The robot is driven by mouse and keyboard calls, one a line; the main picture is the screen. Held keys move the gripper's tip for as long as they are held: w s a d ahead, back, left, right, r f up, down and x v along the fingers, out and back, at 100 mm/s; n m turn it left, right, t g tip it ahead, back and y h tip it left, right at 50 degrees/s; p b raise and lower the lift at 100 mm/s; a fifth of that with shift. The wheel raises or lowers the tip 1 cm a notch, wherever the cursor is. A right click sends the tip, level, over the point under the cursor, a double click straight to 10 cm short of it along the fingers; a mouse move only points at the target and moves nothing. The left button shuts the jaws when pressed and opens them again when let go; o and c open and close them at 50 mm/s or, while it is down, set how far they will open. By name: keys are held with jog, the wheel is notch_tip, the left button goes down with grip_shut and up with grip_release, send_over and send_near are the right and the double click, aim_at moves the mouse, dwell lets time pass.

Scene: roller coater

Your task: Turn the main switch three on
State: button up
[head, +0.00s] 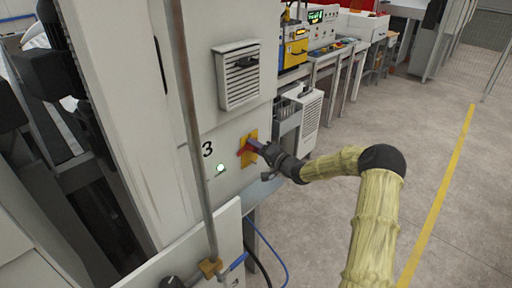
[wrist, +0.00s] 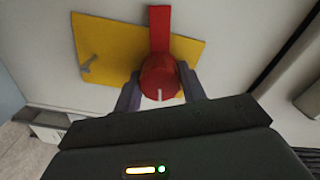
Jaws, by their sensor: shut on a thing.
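The main switch three is a red rotary handle on a yellow plate, on the grey-white cabinet wall beside a black "3". In the head view the red handle (head: 246,149) shows just left of my gripper (head: 256,147), in front of the yellow plate (head: 250,136). In the wrist view my gripper (wrist: 160,88) has one finger on each side of the round red knob (wrist: 158,75) and is shut on it. The red bar of the handle (wrist: 160,25) runs up from the knob across the yellow plate (wrist: 100,45). The knob carries a short white mark.
A lit white-green lamp (head: 220,168) sits below the "3". A vertical pipe (head: 190,110) runs in front of the cabinet, left of the switch. A vented box (head: 238,75) is above. Open floor (head: 440,170) lies to the right.

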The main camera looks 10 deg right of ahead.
jog(key=shift+d+f+m, duration=0.1)
jog(key=shift+m, duration=1.2)
jog(key=o, duration=1)
jog(key=b+v, duration=0.5)
jog(key=v, duration=1.2)
jog(key=shift+s+d, duration=0.1)
jog(key=shift+s, duration=0.05)
